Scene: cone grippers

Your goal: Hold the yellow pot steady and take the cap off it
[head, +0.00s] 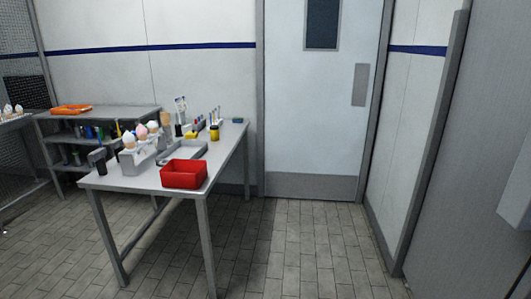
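A small yellow pot (214,134) stands upright toward the back right of the grey table (228,150). Its top looks darker, which may be the cap, but it is too small to tell clearly. Nothing is touching the pot that I can see. Neither of my grippers is in view.
A red bin (184,174) stands at the table's front. A grey tray (182,153) and a holder with ice cream cones (140,152) are left of the pot. A shelf (128,112) stands behind, left. The floor right of the table is clear up to the door (315,110).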

